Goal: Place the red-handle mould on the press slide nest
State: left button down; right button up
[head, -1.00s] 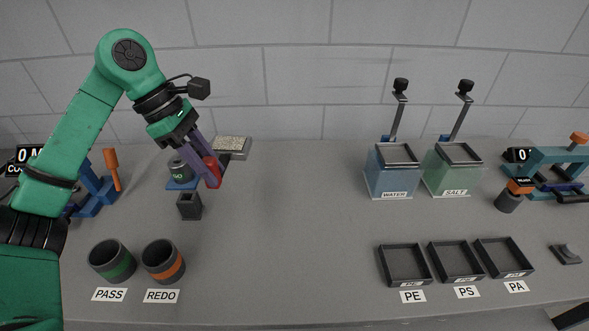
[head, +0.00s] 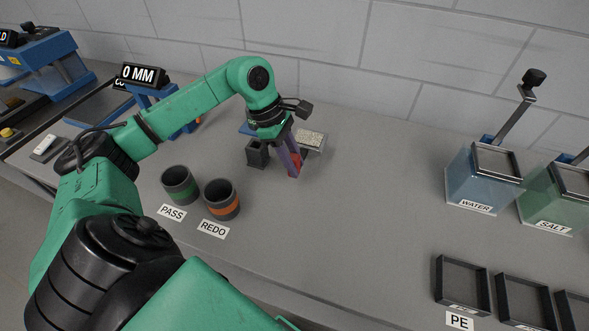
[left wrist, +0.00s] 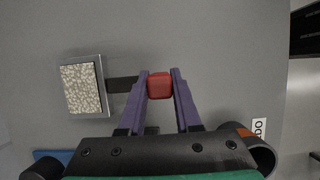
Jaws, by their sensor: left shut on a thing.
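The red-handle mould shows as a pellet-filled metal plate (head: 310,140) joined by a dark bar to a red handle (head: 297,160). In the left wrist view, the speckled plate (left wrist: 82,87) is left of the red handle (left wrist: 160,86). My left gripper (head: 291,172) points down with its purple fingers shut on the red handle. The fingers also show in the left wrist view (left wrist: 160,88). A blue press (head: 40,62) stands at the far left, cut by the picture edge. I cannot make out its slide nest clearly. My right gripper is out of view.
A dark open box (head: 257,153) stands close left of the gripper. PASS cup (head: 180,185) and REDO cup (head: 221,199) stand in front. A 0 MM display (head: 144,75) is behind my arm. The middle table is clear; the WATER bin (head: 482,178) is right.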

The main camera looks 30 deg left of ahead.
pick_arm(q)
notch_tip(320, 180, down, 3)
jog(key=shift+f, duration=0.45)
jog(key=c, duration=0.6)
grip_release()
jog(key=shift+r, duration=0.1)
